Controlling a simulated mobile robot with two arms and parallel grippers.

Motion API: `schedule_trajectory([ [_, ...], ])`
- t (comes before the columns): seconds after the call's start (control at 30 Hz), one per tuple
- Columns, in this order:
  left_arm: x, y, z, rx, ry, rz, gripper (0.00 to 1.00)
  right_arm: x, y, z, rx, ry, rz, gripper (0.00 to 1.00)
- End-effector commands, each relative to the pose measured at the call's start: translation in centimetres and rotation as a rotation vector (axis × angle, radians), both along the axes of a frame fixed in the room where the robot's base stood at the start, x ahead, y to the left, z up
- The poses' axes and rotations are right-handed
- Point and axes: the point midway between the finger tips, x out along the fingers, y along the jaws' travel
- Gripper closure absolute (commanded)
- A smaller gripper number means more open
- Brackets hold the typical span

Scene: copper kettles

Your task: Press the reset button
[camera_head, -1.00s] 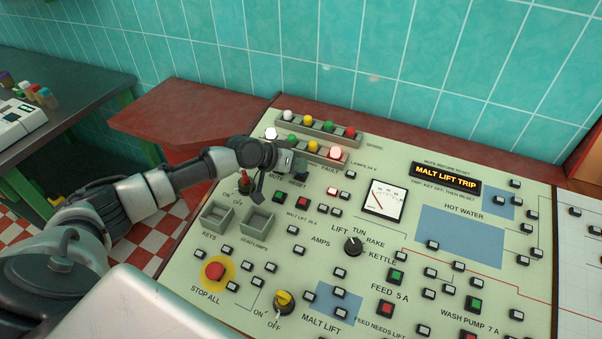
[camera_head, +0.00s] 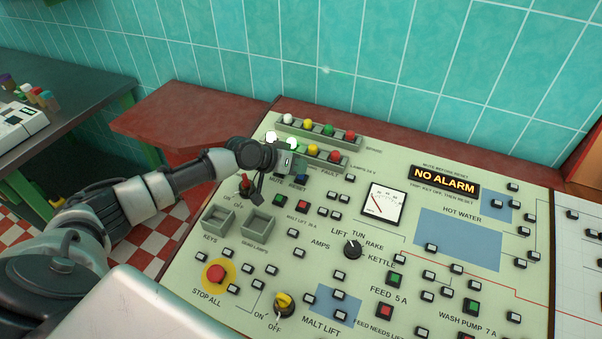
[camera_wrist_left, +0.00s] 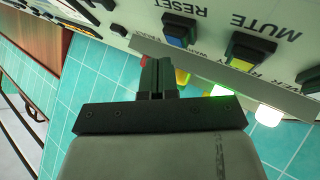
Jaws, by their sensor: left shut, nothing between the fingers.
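The reset button (camera_head: 302,178) is a small blue button above the RESET label on the pale green panel. It also shows in the left wrist view (camera_wrist_left: 180,33), where the lettering is upside down. My left gripper (camera_head: 290,162) is close to it, by the lamp rail. In the wrist view its fingers (camera_wrist_left: 157,64) are shut and empty, with the tips beside the reset button in the picture; I see no clear contact. The mute button (camera_wrist_left: 250,48) is beside the reset button. The alarm display (camera_head: 444,183) reads NO ALARM. My right gripper is not in view.
Lamp rails (camera_head: 350,146) stand up from the panel's back edge, close to my left gripper. A white lamp (camera_head: 271,137) and a green lamp (camera_head: 292,145) glow. A key switch (camera_head: 246,185) and a red stop button (camera_head: 214,273) lie nearer. A tiled wall (camera_head: 390,55) stands behind.

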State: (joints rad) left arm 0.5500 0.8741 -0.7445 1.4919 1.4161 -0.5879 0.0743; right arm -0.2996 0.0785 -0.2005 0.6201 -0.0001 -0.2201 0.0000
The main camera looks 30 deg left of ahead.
Motion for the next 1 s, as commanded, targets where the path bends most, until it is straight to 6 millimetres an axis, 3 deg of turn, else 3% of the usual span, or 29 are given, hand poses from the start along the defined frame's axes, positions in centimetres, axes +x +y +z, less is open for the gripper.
schedule_trajectory([
  [0.37,-0.1,0.0,0.4,0.000,0.000,0.000,1.00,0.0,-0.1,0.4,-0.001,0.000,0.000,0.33],
  [0.8,-0.9,0.0,4.7,0.000,0.000,0.000,1.00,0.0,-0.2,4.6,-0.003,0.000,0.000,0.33],
  [1.0,-1.0,-0.1,5.0,0.000,0.000,0.000,1.00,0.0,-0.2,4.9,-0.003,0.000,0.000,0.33],
])
